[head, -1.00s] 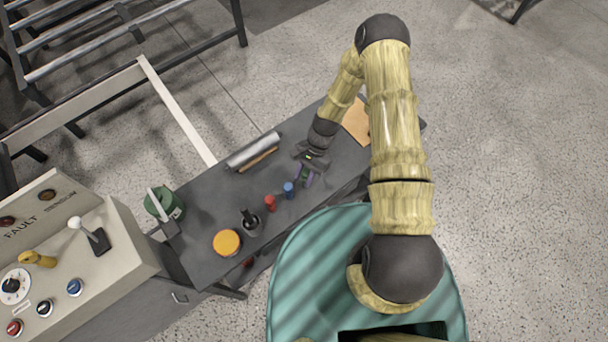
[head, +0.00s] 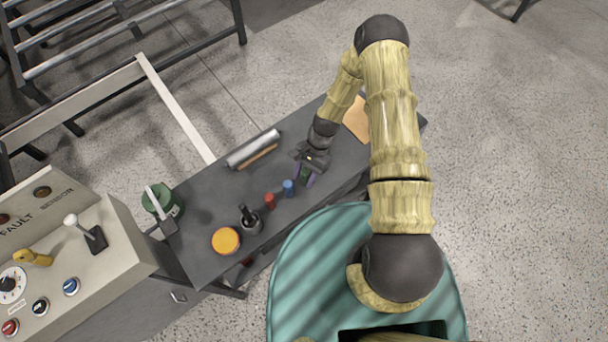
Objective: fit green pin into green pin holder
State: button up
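My gripper (head: 309,166) is over the dark bench, at the upper right end of a short row of coloured pieces. A small green piece (head: 305,176) shows right at its fingertips, with purple beside it. It lines up with the blue piece (head: 288,187) and the red piece (head: 269,200). I cannot tell whether this green is the pin, the pin holder or both, as the gripper and wrist cover much of it. I cannot tell whether the fingers are open or shut.
A silver roll (head: 253,149) lies behind. A control panel (head: 75,250) is at the lower left.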

jog(key=shift+o, duration=1.1)
jog(key=shift+w+r, duration=0.1)
jog(key=shift+w+d+r, duration=0.25)
jog(key=shift+w+r, duration=0.05)
jog(key=shift+r, duration=0.2)
jog(key=b+v, duration=0.4)
jog(key=v, duration=1.2)
jog(key=shift+s+r, duration=0.1)
jog(key=s+d+r+n+t+h, duration=0.2)
jog(key=s+d+r+n+t, duration=0.1)
jog(key=s+r, duration=0.3)
jog(key=s+d+r+n+t+h, duration=0.2)
jog(key=s+d+r+n+t, duration=0.1)
jog(key=r, duration=0.8)
jog(key=s+n+t, duration=0.1)
jog(key=s+n, duration=0.1)
jog(key=s, duration=0.1)
jog(key=shift+d, duration=0.25)
